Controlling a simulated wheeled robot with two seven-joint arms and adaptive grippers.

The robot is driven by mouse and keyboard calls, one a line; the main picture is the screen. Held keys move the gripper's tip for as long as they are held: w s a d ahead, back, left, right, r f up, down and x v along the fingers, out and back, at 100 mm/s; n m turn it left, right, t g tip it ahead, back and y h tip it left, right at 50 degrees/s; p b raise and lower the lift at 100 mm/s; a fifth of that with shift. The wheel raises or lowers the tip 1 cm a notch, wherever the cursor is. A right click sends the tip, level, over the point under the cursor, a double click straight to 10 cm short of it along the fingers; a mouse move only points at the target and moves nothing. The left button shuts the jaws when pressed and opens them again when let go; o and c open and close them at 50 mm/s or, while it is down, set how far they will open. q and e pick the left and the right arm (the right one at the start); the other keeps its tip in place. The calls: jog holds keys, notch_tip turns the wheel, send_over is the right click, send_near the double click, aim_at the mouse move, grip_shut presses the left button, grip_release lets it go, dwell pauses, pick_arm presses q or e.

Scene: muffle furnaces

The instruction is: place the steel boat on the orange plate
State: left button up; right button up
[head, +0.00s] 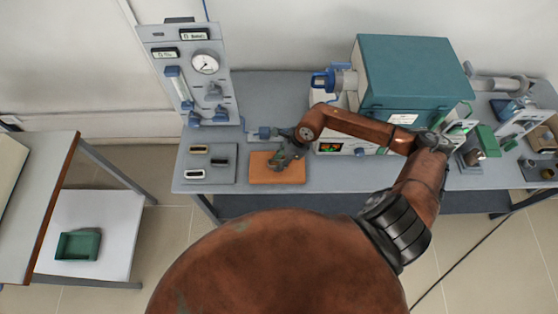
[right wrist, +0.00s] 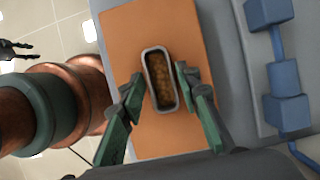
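The orange plate (head: 290,179) lies on the bench, right of a grey tray. The steel boat (right wrist: 161,80) is a small, narrow, grey-rimmed dish with brown-orange grains in it. In the right wrist view it is over the orange plate (right wrist: 190,25) and looks level; whether it fully rests there is hard to tell. My right gripper (right wrist: 159,76) has one finger on each side of the boat, with small gaps showing, so it looks open. In the head view the gripper (head: 287,160) hides the boat. My left gripper (right wrist: 17,48) shows at the wrist view's left edge, fingers apart.
The grey tray (head: 227,176) holds several small dishes. A gauge panel (head: 187,75) stands behind it. The teal furnace (head: 415,75) stands to the right. A green bin (head: 78,245) is on the lower left shelf.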

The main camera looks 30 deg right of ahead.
jog(key=shift+o, duration=0.9)
jog(key=shift+r, duration=0.1)
jog(key=v, duration=1.2)
